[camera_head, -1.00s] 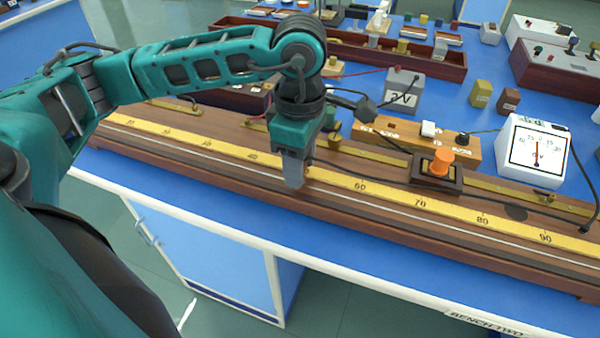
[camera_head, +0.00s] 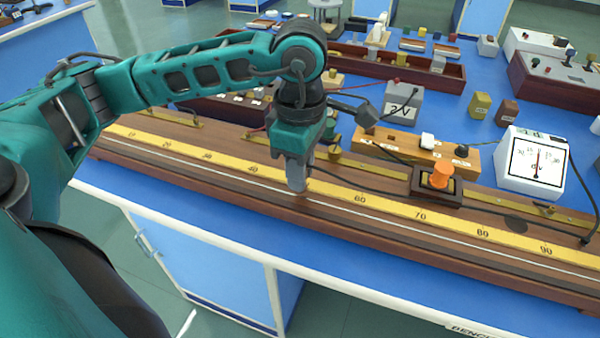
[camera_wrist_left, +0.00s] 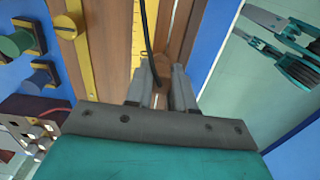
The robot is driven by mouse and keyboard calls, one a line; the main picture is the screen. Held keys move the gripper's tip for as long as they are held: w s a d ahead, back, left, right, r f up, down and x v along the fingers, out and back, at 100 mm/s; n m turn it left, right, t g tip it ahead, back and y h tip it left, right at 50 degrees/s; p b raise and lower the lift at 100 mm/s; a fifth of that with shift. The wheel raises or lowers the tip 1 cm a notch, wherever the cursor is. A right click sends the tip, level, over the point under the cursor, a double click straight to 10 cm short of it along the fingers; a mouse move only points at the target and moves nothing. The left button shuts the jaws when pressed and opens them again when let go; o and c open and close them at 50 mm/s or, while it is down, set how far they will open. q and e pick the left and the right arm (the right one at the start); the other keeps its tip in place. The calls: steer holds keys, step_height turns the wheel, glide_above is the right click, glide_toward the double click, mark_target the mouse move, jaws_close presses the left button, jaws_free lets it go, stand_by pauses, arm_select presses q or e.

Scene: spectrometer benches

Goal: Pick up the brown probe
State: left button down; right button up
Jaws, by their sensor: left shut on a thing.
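In the head view my left gripper (camera_head: 298,186) points down at the wooden bench rail, just in front of the yellow scale. There the probe is mostly hidden by the fingers. My right gripper cannot be made out in either view.
The yellow scale (camera_head: 420,213) runs along the wooden rail. An orange-knobbed slider (camera_head: 438,176) and a white meter (camera_head: 533,162) stand to the right. A grey 2V block (camera_head: 402,101) stands behind. The blue bench front edge is clear.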

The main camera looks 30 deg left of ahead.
arm_select(q)
step_height(320, 180, up, 18)
steer(key=p, duration=0.4)
steer(key=f+m+p, duration=0.1)
steer(key=f+m, duration=0.1)
steer(key=f, duration=0.4)
steer(key=f+m+p, duration=0.2)
steer(key=f, duration=0.4)
steer(key=f+m+p, duration=0.1)
steer(key=f+m, duration=0.1)
steer(key=f, duration=0.4)
steer(key=shift+s, duration=0.3)
steer(key=shift+f, duration=0.65)
steer(key=shift+w+d+b, duration=0.2)
steer(key=shift+d+b, duration=0.05)
steer(key=shift+d, duration=0.55)
steer(key=shift+w+d+b, duration=0.2)
steer(key=shift+d, duration=0.55)
steer(key=shift+w+d+b, duration=0.2)
steer(key=shift+d+b, duration=0.05)
steer(key=shift+d, duration=0.55)
arm_select(e)
steer(key=shift+h, duration=0.4)
steer(key=shift+s+d+r, duration=0.45)
steer(key=shift+d+r, duration=0.2)
steer(key=shift+r, duration=0.2)
steer(key=shift+s+d+r, duration=0.45)
steer(key=shift+d+r, duration=0.15)
steer(key=shift+r, duration=0.2)
